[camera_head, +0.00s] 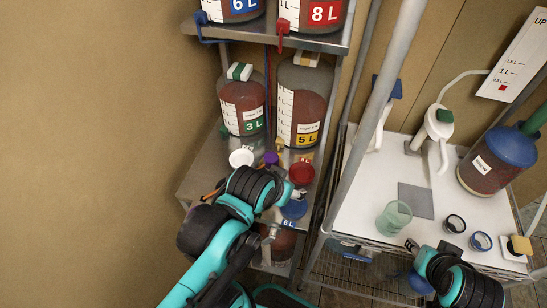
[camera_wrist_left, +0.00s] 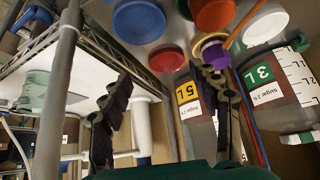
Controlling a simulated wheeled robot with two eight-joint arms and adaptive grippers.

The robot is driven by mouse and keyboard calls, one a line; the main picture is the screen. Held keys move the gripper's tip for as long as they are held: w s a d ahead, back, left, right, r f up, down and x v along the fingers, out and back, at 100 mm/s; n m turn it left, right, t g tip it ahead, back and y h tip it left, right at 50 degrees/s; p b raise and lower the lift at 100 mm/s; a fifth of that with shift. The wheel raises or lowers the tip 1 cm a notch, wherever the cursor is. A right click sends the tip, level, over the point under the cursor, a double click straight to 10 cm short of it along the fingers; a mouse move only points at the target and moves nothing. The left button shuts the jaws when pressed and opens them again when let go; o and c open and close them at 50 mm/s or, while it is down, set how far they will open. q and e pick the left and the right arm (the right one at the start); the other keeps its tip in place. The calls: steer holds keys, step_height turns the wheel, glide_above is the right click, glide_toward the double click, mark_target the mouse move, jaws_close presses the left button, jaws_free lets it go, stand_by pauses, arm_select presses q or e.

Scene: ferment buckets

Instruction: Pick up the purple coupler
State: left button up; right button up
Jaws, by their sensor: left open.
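The purple coupler (camera_head: 271,158) is a small ring-like piece on the middle shelf, in front of the 3 L and 5 L bottles. In the left wrist view it shows at the upper right (camera_wrist_left: 211,43), close beside the tip of one finger, with a yellow part near it. My left gripper (camera_wrist_left: 165,90) is open and its fingers are apart with nothing between them. In the head view my left wrist hides most of the fingers just below the coupler. My right gripper (camera_head: 414,250) is low at the right, away from the coupler; its jaw opening is unclear.
Around the coupler are a white lid (camera_head: 241,157), a red lid (camera_head: 301,174), a blue lid (camera_head: 293,209) and an orange piece (camera_wrist_left: 213,12). The 3 L bottle (camera_head: 243,100) and 5 L bottle (camera_head: 302,95) stand behind. A metal post (camera_head: 370,125) rises at the right.

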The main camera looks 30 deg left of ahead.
arm_select(q)
steer(key=shift+o, duration=0.5)
steer(key=m+g+p, duration=0.7)
steer(key=m+p, duration=0.6)
steer(key=m, duration=0.4)
glide_toward(272, 157)
steer(key=shift+s+d+f, duration=0.15)
steer(key=shift+d+f, duration=0.1)
steer(key=shift+f, duration=0.25)
steer(key=shift+s+d+f, duration=0.15)
steer(key=shift+d+f, duration=0.05)
steer(key=shift+f, duration=0.35)
steer(key=shift+a+f+m, duration=0.15)
steer(key=shift+f+m, duration=0.15)
steer(key=shift+m, duration=0.2)
steer(key=shift+f, duration=0.35)
steer(key=f, duration=0.2)
steer(key=f+b, duration=0.1)
steer(key=f, duration=0.2)
steer(key=w+f, duration=0.1)
steer(key=f, duration=0.1)
steer(key=shift+a+f, duration=0.15)
steer(key=shift+a, duration=0.15)
steer(key=shift+s, duration=0.1)
